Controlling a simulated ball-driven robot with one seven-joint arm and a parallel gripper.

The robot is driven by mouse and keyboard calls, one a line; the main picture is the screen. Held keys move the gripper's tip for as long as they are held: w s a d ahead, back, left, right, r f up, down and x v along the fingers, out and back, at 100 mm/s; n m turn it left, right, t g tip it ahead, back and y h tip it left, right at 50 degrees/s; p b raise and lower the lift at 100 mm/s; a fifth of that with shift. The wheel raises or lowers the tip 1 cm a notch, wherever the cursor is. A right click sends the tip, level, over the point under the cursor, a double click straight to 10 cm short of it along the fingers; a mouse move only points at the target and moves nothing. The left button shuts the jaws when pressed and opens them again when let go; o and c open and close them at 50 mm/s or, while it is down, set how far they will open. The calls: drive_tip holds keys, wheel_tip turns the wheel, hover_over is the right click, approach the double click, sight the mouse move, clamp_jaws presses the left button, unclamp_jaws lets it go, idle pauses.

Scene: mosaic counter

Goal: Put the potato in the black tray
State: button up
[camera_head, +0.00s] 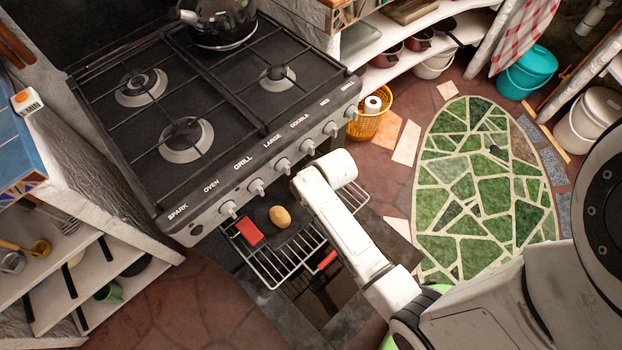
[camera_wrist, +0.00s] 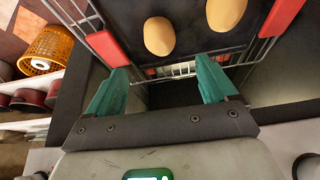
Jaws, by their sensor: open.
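A black tray (camera_wrist: 195,42) with red grips sits on a wire oven rack; in the head view a red grip (camera_head: 249,231) shows at its left. Two tan potatoes lie on the dark surface in the wrist view, one potato (camera_wrist: 159,36) near the middle and another potato (camera_wrist: 226,13) to its right, partly cut off. The head view shows only one potato (camera_head: 280,216); my arm likely hides the other. My gripper (camera_wrist: 163,66) has its teal fingers wide apart and empty, just short of the middle potato. Its fingers cannot be made out in the head view.
The wire rack (camera_head: 268,270) juts out below the black stove (camera_head: 215,110) and its row of knobs. A yellow basket (camera_head: 366,124) stands right of the stove. Shelves (camera_head: 75,270) stand at the left. A green mosaic patch (camera_head: 490,190) on the right floor is largely clear.

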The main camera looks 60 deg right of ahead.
drive_tip(key=s+a+r+n+g, duration=0.1)
drive_tip(key=s+a+r, duration=0.2)
drive_tip(key=s+r, duration=0.3)
drive_tip(key=s+a+r+n+g+y, duration=0.1)
drive_tip(key=s+a+r, duration=0.3)
drive_tip(key=s, duration=0.5)
wheel_tip(320, 180, up, 2)
drive_tip(key=shift+s+r+n+g, duration=0.3)
drive_tip(key=shift+s+g, duration=0.1)
drive_tip(key=shift+g, duration=0.4)
